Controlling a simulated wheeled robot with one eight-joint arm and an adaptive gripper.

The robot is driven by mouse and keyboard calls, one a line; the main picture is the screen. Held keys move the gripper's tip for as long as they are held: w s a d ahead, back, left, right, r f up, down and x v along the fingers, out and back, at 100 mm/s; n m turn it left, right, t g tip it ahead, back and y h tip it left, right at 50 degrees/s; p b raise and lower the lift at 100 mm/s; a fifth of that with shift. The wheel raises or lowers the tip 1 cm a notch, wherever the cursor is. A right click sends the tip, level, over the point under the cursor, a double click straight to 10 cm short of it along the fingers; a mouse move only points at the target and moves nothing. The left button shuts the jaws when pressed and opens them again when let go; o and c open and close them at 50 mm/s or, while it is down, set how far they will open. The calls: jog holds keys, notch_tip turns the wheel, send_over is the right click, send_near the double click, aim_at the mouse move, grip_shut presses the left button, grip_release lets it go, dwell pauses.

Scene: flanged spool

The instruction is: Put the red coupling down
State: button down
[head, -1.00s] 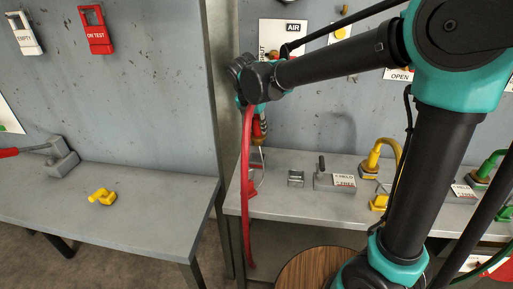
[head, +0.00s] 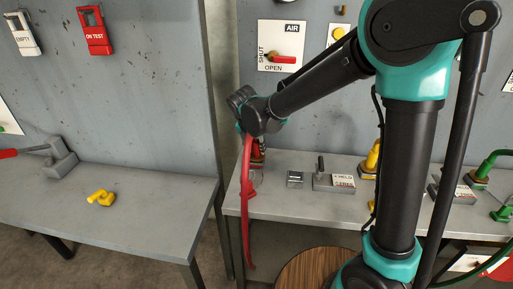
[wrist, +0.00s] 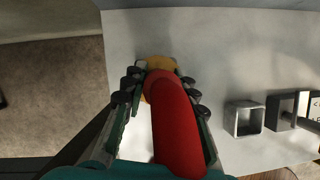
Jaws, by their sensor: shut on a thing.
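My gripper (wrist: 161,84) is shut on the red coupling (wrist: 163,86), with black finger pads on both sides of it. A thick red hose (wrist: 178,130) bends from the coupling back toward my wrist, and a brass-coloured end (wrist: 160,63) points away over the grey bench (wrist: 220,50). In the head view, the red hose (head: 246,215) hangs down past the bench's front left edge. My fingers sit low above that bench's left end and are partly hidden there. I cannot tell whether the coupling touches the bench.
A small open metal holder (head: 295,179) and a grey block with a lever and label (head: 334,182) stand to the right of my gripper. A yellow fitting (head: 101,197) lies on the separate left bench (head: 150,215). A gap separates the benches.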

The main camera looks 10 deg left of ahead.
jog(key=shift+f, duration=0.1)
jog(key=c, duration=1.2)
grip_release()
jog(key=d+v, duration=0.1)
jog(key=v, duration=1.1)
jog(key=shift+a, duration=0.45)
